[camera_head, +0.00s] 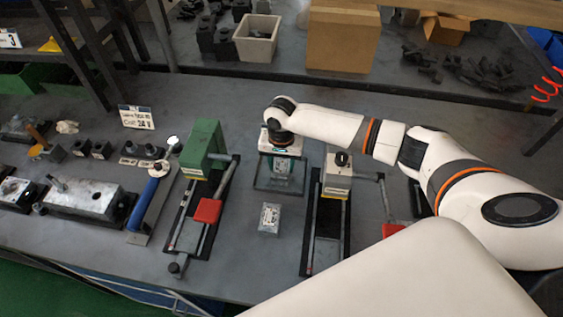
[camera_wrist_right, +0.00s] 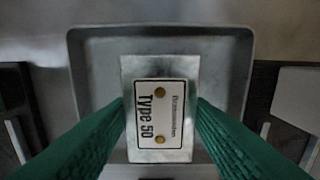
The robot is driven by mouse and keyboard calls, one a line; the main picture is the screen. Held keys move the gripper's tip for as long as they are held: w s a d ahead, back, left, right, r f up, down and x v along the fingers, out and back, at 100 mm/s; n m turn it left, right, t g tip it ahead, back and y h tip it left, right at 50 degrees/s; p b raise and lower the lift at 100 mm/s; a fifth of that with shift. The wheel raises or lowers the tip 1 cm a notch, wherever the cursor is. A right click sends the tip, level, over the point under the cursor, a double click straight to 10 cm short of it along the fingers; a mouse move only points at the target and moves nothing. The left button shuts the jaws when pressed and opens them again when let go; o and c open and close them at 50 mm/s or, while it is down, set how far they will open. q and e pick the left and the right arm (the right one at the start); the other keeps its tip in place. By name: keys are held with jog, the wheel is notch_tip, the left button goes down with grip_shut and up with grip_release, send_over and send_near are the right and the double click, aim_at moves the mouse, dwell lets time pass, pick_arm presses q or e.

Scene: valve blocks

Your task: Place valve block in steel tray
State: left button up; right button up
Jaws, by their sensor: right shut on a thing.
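The valve block (camera_wrist_right: 158,125) is a pale metal block with a white "Type 50" label and two brass-coloured spots. My right gripper (camera_wrist_right: 161,108) is shut on it, one green finger at each side. The steel tray (camera_wrist_right: 225,70) spreads around and behind the block in the right wrist view. In the head view the right gripper (camera_head: 281,160) is over the tray (camera_head: 262,182), with the held block (camera_head: 283,168) between its fingers. I cannot tell whether the block touches the tray floor. My left gripper is out of view.
Another small labelled block (camera_head: 269,218) lies on the table in front of the tray. A green vise (camera_head: 203,150) with a red part stands left of the tray, and another vise (camera_head: 338,175) stands close on its right. Bare table (camera_head: 235,265) lies in front.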

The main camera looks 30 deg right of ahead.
aim_at(282, 167)
jog(key=o, duration=1.3)
jog(key=shift+c, duration=0.2)
notch_tip(282, 167, up, 12)
jog(key=b, duration=0.1)
jog(key=shift+s, duration=0.1)
